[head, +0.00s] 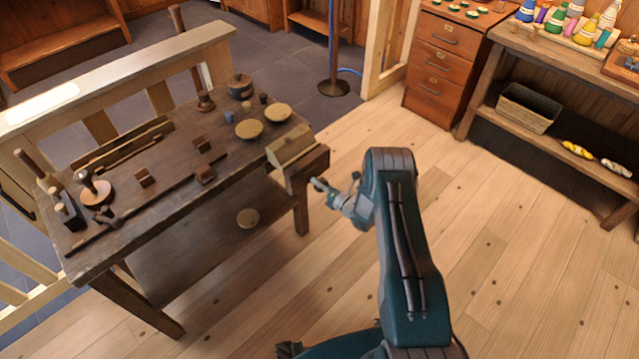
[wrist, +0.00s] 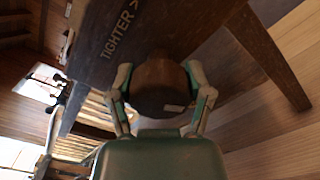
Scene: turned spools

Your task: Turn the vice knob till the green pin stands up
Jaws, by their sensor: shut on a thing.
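The vice (head: 304,168) is a wooden block on the right end of the dark workbench, and its face fills the upper middle of the wrist view (wrist: 135,40). The word "TIGHTER" with an arrow is printed on that face. The vice knob (wrist: 158,78) is round, brown and wooden, with a short pale mark on its near face. My gripper (wrist: 159,88) is shut on the knob, one finger at each side. In the head view my gripper (head: 322,186) is at the vice's front. I cannot make out the green pin in either view.
The workbench (head: 150,215) carries small blocks, tools and two shallow bowls (head: 263,119). A drawer cabinet (head: 440,65) and a shelf unit with a basket (head: 527,108) stand at the right. The wooden floor (head: 520,260) right of my arm is clear.

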